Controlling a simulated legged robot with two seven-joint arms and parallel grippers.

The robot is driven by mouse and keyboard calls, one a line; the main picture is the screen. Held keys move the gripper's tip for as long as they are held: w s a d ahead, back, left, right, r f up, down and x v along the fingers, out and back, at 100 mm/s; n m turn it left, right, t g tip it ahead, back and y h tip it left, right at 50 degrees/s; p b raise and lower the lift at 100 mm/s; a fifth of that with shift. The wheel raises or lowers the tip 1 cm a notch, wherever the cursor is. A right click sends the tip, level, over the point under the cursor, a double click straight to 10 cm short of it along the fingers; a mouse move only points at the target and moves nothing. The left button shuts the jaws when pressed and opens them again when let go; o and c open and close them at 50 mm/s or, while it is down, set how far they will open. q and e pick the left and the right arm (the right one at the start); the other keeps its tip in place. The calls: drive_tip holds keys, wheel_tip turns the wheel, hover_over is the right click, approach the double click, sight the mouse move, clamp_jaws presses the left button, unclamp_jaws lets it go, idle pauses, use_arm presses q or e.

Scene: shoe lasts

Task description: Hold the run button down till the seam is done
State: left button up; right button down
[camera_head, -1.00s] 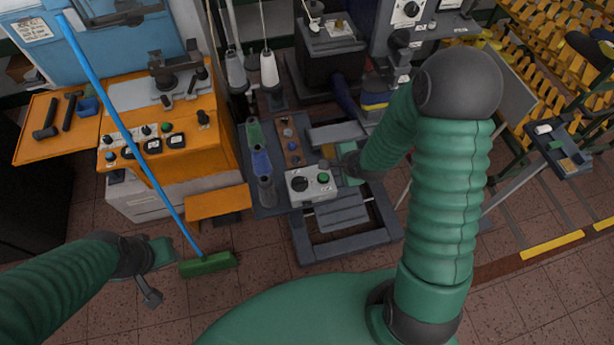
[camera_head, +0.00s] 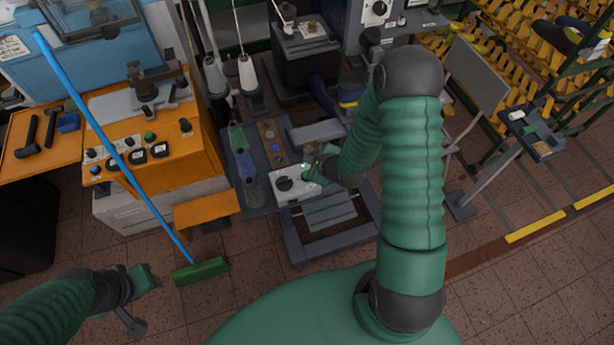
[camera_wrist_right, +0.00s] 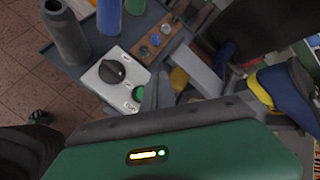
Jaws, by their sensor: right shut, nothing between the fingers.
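The pale control box (camera_head: 297,193) stands on the grey machine table. It has a black knob (camera_head: 284,184) and a green button, which shows clearly in the wrist view (camera_wrist_right: 138,92), right of the knob (camera_wrist_right: 112,71). My right gripper (camera_head: 314,172) is shut and empty, low over the box's right side. In the wrist view its grey fingertips (camera_wrist_right: 152,93) are right beside the green button and cover part of its edge. I cannot tell whether they touch or press it.
Green, blue and grey bottles (camera_head: 247,165) stand left of the box. A wooden strip with small round parts (camera_head: 272,145) lies behind it. A blue-handled broom (camera_head: 110,145) leans across the orange bench (camera_head: 190,155). Open floor lies in front.

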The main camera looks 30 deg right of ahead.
wheel_tip(320, 180, down, 6)
drive_tip(key=b, duration=0.4)
drive_tip(key=shift+f+b, duration=0.3)
drive_tip(key=shift+f, duration=0.05)
drive_tip(key=shift+f, duration=0.1)
idle(1.4)
drive_tip(key=shift+f, duration=0.25)
